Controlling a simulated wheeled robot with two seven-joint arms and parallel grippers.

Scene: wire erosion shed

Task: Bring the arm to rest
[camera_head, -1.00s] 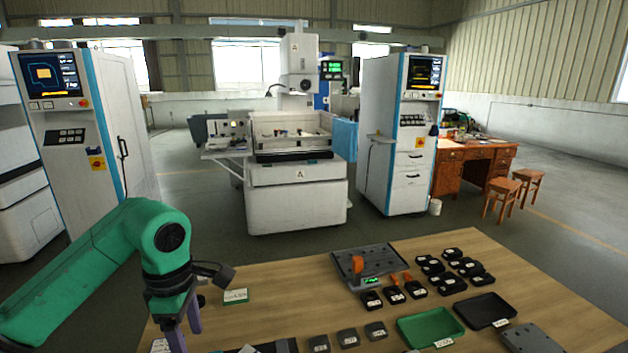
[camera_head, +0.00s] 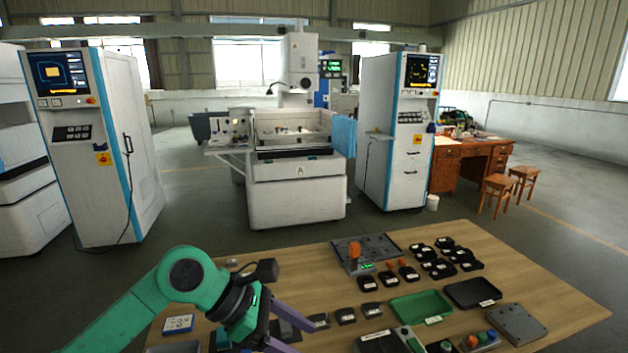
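My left arm, green, comes in from the lower left. Its gripper (camera_head: 300,334) has two purple fingers, spread apart with a gap between them, over the front part of the wooden table (camera_head: 310,262). A dark grey block shows behind and between the fingers; I see no sign that it is gripped. The lower finger is cut by the bottom edge. My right gripper is not in view.
The table holds a dark fixture plate (camera_head: 377,248), several black labelled blocks, a green tray (camera_head: 420,307), a black tray (camera_head: 472,293) and a grey plate (camera_head: 517,324). A white-and-blue card (camera_head: 179,324) lies left of the arm. Machines stand beyond.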

